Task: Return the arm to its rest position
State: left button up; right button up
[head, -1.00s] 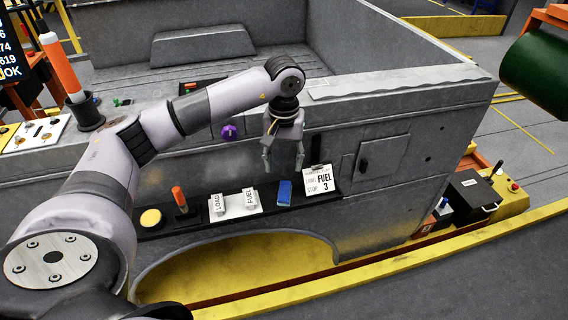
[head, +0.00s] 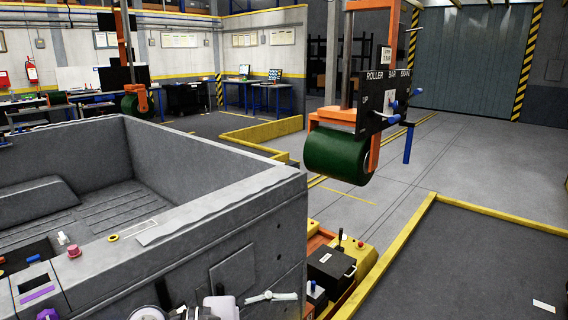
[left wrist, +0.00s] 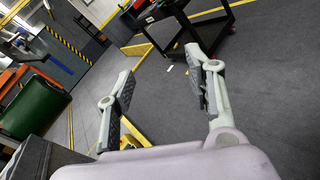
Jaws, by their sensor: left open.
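My left gripper (left wrist: 160,72) is open and empty in the left wrist view, its two grey fingers spread apart with floor showing between them. In the head view, parts of my left arm and gripper (head: 250,299) show only at the bottom edge, in front of the grey bed carrier's side wall (head: 225,258). The rest of the arm is cut off by the frame. My right gripper is in neither current view.
A green roller (head: 340,155) hangs from an orange frame right of the carrier. A yellow unit with a black box (head: 330,268) stands beside the carrier. Yellow kerbs (head: 395,255) edge the floor. A black cart (left wrist: 190,25) shows in the left wrist view.

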pick_arm(q)
jog(key=w+a+r+n+t+y, duration=0.25)
jog(key=n+t, duration=0.25)
jog(key=n, duration=0.4)
jog(key=w+a+r+n+t+y, duration=0.1)
jog(key=a+n+t+y, duration=0.15)
jog(key=n+t, duration=0.5)
jog(key=w+a+r+n+t+y, duration=0.1)
jog(key=a+n+t, duration=0.25)
jog(key=n, duration=0.75)
jog(key=s+a+f+n+g+y, duration=0.35)
jog(key=a+f+n+y, duration=0.75)
jog(key=f+n, duration=0.4)
jog(key=s+a+f+n+g, duration=0.1)
jog(key=s+f+n+g, duration=0.55)
jog(key=s, duration=0.45)
jog(key=s+f+n+g, duration=0.55)
jog(key=s+f, duration=0.25)
jog(key=s, duration=0.3)
notch_tip(320, 180, down, 28)
jog(key=s+g, duration=0.2)
jog(key=s, duration=0.1)
jog(key=s+a+f+g, duration=0.1)
jog(key=s+a+f, duration=0.2)
jog(key=s+f, duration=1.1)
jog(key=shift+s+f, duration=0.3)
jog(key=shift+s, duration=0.6)
